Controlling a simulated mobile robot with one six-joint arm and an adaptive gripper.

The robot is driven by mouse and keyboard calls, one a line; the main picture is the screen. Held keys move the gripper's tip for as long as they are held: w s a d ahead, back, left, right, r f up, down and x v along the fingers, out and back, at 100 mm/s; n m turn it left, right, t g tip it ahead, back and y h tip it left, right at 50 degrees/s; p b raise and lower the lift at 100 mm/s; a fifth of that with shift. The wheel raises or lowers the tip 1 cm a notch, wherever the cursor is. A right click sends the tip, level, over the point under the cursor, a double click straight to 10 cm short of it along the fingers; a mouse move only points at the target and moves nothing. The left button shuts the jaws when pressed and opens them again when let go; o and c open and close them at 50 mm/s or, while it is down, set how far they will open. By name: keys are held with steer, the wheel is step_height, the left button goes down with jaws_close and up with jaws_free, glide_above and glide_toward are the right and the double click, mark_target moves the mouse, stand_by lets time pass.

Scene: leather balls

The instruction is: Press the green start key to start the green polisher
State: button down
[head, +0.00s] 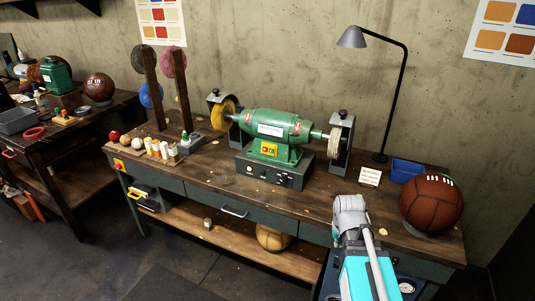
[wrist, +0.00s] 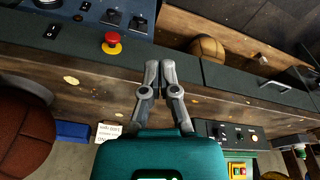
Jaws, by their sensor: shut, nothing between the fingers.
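The green polisher (head: 272,128) stands on the wooden bench, with a yellow wheel at its left end and a pale wheel at its right. A yellow switch plate (head: 268,149) with small green and red keys is on the front of its base. The plate also shows at the lower right edge of the wrist view (wrist: 238,170). My gripper (wrist: 158,68) is shut and empty over the bench's front edge, well to the right of the polisher in the head view. Its fingertips cannot be made out in the head view.
The bench front is mostly clear.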

steer(key=w+a+f+n+t+b, duration=0.1)
steer(key=w+a+t+b, duration=0.35)
steer(key=w, duration=0.95)
steer(key=n+t+y+b, duration=0.3)
steer(key=n+t+b, duration=0.1)
steer(key=t, duration=0.4)
glide_toward(271, 151)
steer(key=s+d+f, duration=0.4)
steer(key=d+f, duration=0.1)
steer(key=w+a+r+n+t+y+b, duration=0.2)
steer(key=a+r+t+y+b, duration=0.1)
steer(key=a, duration=0.7)
steer(key=shift+w+a+r+n+t+y, duration=0.2)
steer(key=shift+a+r+n+t+y, duration=0.15)
steer(key=shift+r+y, duration=0.4)
steer(key=shift+w+d, duration=0.1)
steer(key=shift+w, duration=0.05)
steer(key=shift+w+d+f+b, duration=0.35)
steer(key=shift+w+d, duration=0.15)
steer(key=shift+w, duration=0.8)
steer(key=shift+w+d+f+b, duration=0.3)
steer(key=shift+w+d, duration=0.15)
steer(key=shift+w, duration=0.85)
steer(key=shift+w+d+f+b, duration=0.35)
steer(key=shift+w+d, duration=0.15)
steer(key=shift+w, duration=0.8)
